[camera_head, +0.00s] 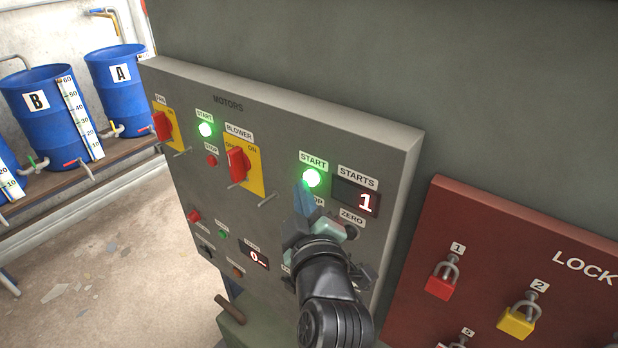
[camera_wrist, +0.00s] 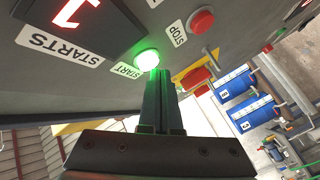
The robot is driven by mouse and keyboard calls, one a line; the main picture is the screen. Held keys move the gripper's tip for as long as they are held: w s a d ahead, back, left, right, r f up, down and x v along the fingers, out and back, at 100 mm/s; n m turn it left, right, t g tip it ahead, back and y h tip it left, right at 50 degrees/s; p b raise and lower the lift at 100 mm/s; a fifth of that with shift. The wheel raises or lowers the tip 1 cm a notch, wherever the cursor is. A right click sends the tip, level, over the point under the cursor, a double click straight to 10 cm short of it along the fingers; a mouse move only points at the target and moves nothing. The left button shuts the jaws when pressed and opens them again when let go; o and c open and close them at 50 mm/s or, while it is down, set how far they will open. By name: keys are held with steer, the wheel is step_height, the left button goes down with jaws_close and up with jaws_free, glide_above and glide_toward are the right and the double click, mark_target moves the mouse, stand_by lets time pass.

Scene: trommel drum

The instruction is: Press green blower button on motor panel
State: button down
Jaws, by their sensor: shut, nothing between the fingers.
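The grey motor panel (camera_head: 270,120) is marked MOTORS. The green START button (camera_head: 312,178) right of the red BLOWER switch (camera_head: 238,164) is lit. In the wrist view this lit green button (camera_wrist: 147,60) sits just beyond the fingertips. My gripper (camera_head: 303,190) is shut and empty, its tips just below the button; it also shows in the wrist view (camera_wrist: 160,75). I cannot tell whether the tips touch the button. The STARTS display (camera_head: 356,199) reads 1. The STOP button below START is mostly hidden by my gripper in the head view.
Another lit green START button (camera_head: 206,130) and a red STOP button (camera_head: 212,160) are further left on the panel. Switch handles stick out nearby. A red lock board (camera_head: 530,240) with padlocks stands right. Blue barrels (camera_head: 40,105) stand at the far left.

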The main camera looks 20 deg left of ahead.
steer(key=shift+s+a, duration=0.15)
steer(key=shift+s, duration=0.25)
steer(key=shift+s+a+p, duration=0.15)
steer(key=shift+s+a, duration=0.15)
steer(key=shift+s, duration=0.5)
steer(key=shift+s+a+p, duration=0.15)
steer(key=shift+s+a, duration=0.1)
steer(key=shift+s, duration=0.5)
steer(key=shift+s+a+p, duration=0.15)
steer(key=shift+s+a, duration=0.15)
steer(key=shift+s, duration=0.5)
steer(key=d+r+m+t+h+b, duration=0.1)
steer(key=d+r+m+t, duration=0.25)
steer(key=r, duration=0.55)
steer(key=d+r+m+t+h+b, duration=0.1)
steer(key=d+r+m+t+b, duration=0.2)
steer(key=r, duration=0.5)
steer(key=s+d+r+m+t+h, duration=0.2)
steer(key=s+d+r+m, duration=0.2)
steer(key=r, duration=0.3)
steer(key=s+d+r+m+t+h+b, duration=0.1)
steer(key=s+d+r+m+t+h, duration=0.2)
steer(key=r, duration=0.5)
steer(key=s+d+m, duration=0.1)
steer(key=s+d, duration=0.1)
steer(key=s, duration=0.1)
steer(key=shift+d+r+h, duration=0.15)
steer(key=shift+r+h, duration=0.15)
steer(key=shift+m+t, duration=0.25)
